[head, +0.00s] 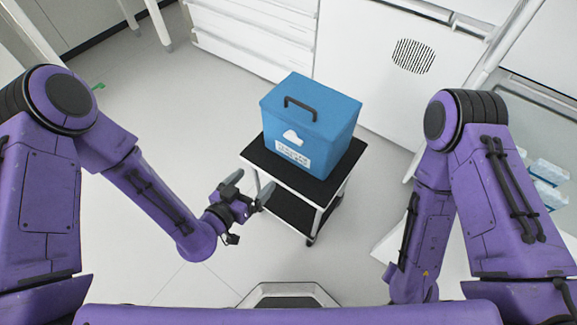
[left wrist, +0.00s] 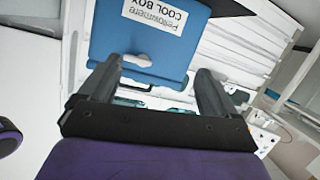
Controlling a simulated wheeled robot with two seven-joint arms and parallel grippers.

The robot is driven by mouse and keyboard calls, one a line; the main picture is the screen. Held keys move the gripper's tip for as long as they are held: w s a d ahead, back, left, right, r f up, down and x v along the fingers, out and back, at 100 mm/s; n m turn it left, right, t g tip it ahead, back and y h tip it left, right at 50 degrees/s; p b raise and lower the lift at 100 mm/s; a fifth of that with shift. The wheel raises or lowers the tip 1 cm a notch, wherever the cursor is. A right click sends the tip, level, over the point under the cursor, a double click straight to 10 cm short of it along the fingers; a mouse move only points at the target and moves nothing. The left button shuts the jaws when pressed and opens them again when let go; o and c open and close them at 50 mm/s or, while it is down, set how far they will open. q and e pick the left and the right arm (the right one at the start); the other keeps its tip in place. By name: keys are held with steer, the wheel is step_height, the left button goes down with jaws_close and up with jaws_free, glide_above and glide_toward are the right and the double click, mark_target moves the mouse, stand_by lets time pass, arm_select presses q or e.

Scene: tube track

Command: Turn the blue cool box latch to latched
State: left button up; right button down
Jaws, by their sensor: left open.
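The blue cool box (head: 330,132) stands closed on a small black-topped cart, with a dark handle (head: 300,107) on its lid. A pale latch-like piece (head: 291,137) is on its front above a white label; it also shows in the left wrist view (left wrist: 138,60). I cannot tell from its shape whether it is latched. My left gripper (head: 249,187) is open and empty, in front of the box and to its left, apart from it. In the left wrist view the open fingers (left wrist: 157,75) point toward the box front. My right gripper is out of view.
The cart (head: 259,158) has a lower shelf and pale legs close to my left gripper. White drawers (head: 255,40) and a white cabinet (head: 375,60) stand behind. The floor at left is mostly clear. Pale blue-and-white packs (head: 548,172) lie at far right.

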mark_target(291, 140)
arm_select(q)
steer(key=w+d+m+h, duration=0.1)
steer(key=w+d, duration=0.2)
steer(key=w+d+r+m+t+h, duration=0.1)
steer(key=w+d, duration=0.2)
steer(key=w, duration=0.1)
steer(key=w+d+r+t+h, duration=0.1)
steer(key=w+d, duration=0.2)
steer(key=shift+w+d+r+m+b, duration=0.15)
steer(key=shift+w+r+m+b, duration=0.15)
steer(key=shift+m+b, duration=0.1)
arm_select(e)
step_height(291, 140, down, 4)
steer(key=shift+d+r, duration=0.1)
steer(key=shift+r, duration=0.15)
arm_select(q)
steer(key=c, duration=1)
steer(key=shift+c, duration=0.3)
